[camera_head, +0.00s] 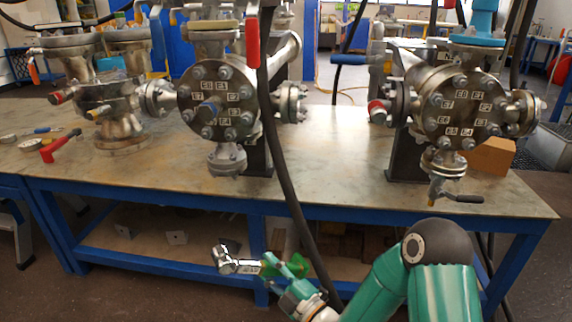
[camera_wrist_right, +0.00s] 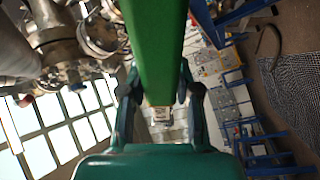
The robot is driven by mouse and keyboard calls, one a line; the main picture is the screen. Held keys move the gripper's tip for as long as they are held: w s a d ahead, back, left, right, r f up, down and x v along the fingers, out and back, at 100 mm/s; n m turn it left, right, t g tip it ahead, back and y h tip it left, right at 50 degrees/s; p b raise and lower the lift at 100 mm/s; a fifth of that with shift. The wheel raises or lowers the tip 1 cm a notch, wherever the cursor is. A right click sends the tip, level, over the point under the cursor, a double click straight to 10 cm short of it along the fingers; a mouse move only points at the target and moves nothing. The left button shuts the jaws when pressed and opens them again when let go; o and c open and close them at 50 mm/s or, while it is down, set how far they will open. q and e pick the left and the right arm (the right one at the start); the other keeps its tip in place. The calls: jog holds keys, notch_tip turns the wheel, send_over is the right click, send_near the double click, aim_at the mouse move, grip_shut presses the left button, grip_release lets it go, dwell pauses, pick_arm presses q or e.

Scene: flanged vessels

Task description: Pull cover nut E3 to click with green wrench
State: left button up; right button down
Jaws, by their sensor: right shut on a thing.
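My right gripper (camera_head: 290,277) is shut on the green wrench (camera_head: 235,263) in front of the bench, low in the head view. The wrench's silver head points left. In the right wrist view its green body (camera_wrist_right: 155,45) runs up between the two fingers of my right gripper (camera_wrist_right: 160,95). The right vessel's round cover (camera_head: 463,108) has a ring of nuts with small white labels starting with E. Which nut is E3 is too small to read surely. The wrench is well away from this cover, below and to its left. My left gripper is out of view.
Another labelled round cover (camera_head: 217,102) stands mid-bench. A flanged vessel (camera_head: 110,105) and a red-handled tool (camera_head: 60,146) are at left. A black cable (camera_head: 285,180) hangs in front of the bench (camera_head: 330,160). A cardboard box (camera_head: 492,156) sits behind the right vessel.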

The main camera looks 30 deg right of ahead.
jog(key=w+d+r+m+h+p, duration=0.1)
jog(key=r+h, duration=0.3)
jog(key=r, duration=0.5)
jog(key=d+r+m+h+p, duration=0.2)
jog(key=d+r+h+p, duration=0.1)
jog(key=r, duration=0.6)
jog(key=w+d+r+m+h+p, duration=0.1)
jog(key=r+h+p, duration=0.3)
jog(key=r, duration=0.5)
jog(key=shift+w+d+m+g+h, duration=0.35)
jog(key=shift+d+m, duration=0.25)
jog(key=shift+d, duration=0.3)
jog(key=shift+r, duration=0.1)
jog(key=shift+w+d, duration=0.1)
jog(key=shift+w, duration=0.05)
jog(key=shift+w+d, duration=0.6)
jog(key=shift+w, duration=0.3)
